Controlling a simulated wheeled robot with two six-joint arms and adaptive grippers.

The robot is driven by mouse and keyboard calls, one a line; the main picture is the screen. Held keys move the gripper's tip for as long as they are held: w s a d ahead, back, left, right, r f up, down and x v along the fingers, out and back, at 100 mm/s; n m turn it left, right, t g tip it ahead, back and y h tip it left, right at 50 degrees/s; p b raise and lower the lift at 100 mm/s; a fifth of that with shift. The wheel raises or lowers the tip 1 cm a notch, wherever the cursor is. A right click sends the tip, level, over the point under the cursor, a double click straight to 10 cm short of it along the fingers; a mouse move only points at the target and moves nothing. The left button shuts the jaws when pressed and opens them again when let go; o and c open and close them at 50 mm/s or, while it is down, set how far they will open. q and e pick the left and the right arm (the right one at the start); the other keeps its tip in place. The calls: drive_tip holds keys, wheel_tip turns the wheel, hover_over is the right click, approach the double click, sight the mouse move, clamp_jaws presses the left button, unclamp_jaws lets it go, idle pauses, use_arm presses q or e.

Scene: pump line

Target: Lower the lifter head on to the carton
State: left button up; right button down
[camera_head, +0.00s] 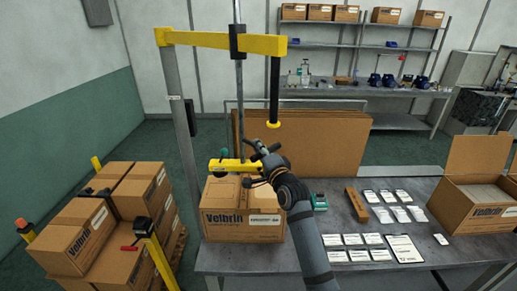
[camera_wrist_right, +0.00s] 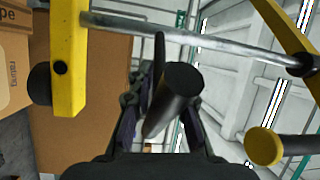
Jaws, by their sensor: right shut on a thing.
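The lifter head (camera_head: 228,165) is a yellow bar on a vertical metal rod, low over the closed Velbrin carton (camera_head: 226,222) at the table's front left. In the right wrist view, the head (camera_wrist_right: 68,55) has a black cup beside the carton (camera_wrist_right: 12,65); whether they touch, I cannot tell. My right gripper (camera_head: 262,154) is at the head's right end, above the carton's right side. In the wrist view, it is shut on the head's black handle (camera_wrist_right: 178,92). Its fingers partly hide that handle. My left gripper is out of view.
A yellow beam (camera_head: 215,41) on a grey post (camera_head: 181,110) carries the rod and a hanging black-yellow cylinder (camera_head: 274,95). Stacked cartons (camera_head: 75,235) stand left. An open carton (camera_head: 465,205), cards and a brown block (camera_head: 356,204) occupy the table's right.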

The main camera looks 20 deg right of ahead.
wheel_tip(320, 180, down, 9)
drive_tip(key=b, duration=0.4)
drive_tip(key=shift+f, duration=0.15)
drive_tip(key=c, duration=1.4)
unclamp_jaws()
drive_tip(key=shift+o, duration=0.2)
drive_tip(key=shift+d, duration=0.1)
drive_tip(key=s+d, duration=0.1)
drive_tip(key=s, duration=1.1)
drive_tip(key=shift+d+f, duration=0.25)
drive_tip(key=shift+f, duration=0.05)
